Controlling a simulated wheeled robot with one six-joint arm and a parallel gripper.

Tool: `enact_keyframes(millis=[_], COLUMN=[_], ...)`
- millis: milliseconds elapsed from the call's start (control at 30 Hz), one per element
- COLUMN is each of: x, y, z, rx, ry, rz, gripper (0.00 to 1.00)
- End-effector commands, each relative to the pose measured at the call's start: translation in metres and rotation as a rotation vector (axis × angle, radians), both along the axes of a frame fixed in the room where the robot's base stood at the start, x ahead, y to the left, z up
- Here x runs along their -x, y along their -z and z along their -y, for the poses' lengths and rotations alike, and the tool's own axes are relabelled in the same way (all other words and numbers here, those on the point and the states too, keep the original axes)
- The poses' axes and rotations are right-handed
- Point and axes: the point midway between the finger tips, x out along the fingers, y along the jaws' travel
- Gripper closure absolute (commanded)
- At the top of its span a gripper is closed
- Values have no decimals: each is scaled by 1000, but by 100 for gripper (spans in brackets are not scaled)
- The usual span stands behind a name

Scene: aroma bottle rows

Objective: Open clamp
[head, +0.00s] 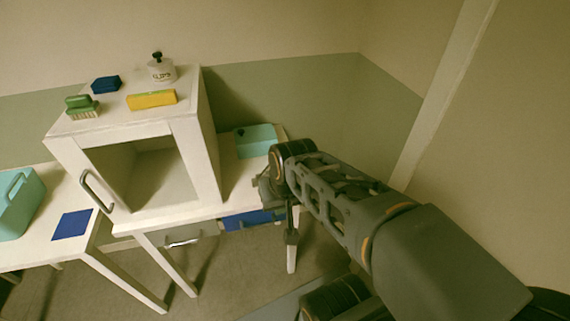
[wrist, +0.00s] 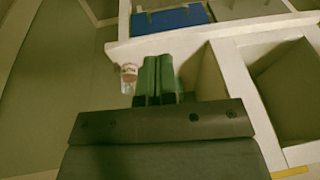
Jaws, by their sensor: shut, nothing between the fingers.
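My gripper (head: 291,236) hangs down in the head view, in front of the right end of the white table, near the blue drawer front (head: 246,219). In the wrist view its two green fingers (wrist: 157,65) are together, with nothing visible between them. A small clear bottle (wrist: 128,78) with a reddish and white upper part shows just left of the fingers there. It looks apart from the fingers, but its depth is hard to judge. My arm hides part of the table's right end in the head view.
A white open-front cabinet (head: 209,150) with a handle stands on the table. On top are a green brush (head: 82,107), a blue block (head: 106,84), a yellow block (head: 152,99) and a white jar (head: 161,71). A teal container (head: 256,140) is behind my arm. Open floor lies below.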

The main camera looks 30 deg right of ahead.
Motion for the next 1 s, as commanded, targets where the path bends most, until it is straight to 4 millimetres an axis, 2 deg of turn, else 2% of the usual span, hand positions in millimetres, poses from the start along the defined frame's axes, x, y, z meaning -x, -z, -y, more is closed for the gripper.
enact_keyframes(millis=[167,267,367,500,700,800,900,1000], x=[-25,-47,-71,-99,-119,-121,-122,-122], y=[23,37,50,68,91,100,104,107], z=[17,33,58,103,170,193,208,214], rx=[-297,-522,-756,-1078,-1462,-1592,-1672,-1710], ry=[479,819,1135,1500,1813,1889,1929,1945], rz=[-241,-405,-559,-754,-959,-1021,-1059,-1076], gripper=[100,100,100,100,100,100,100,100])
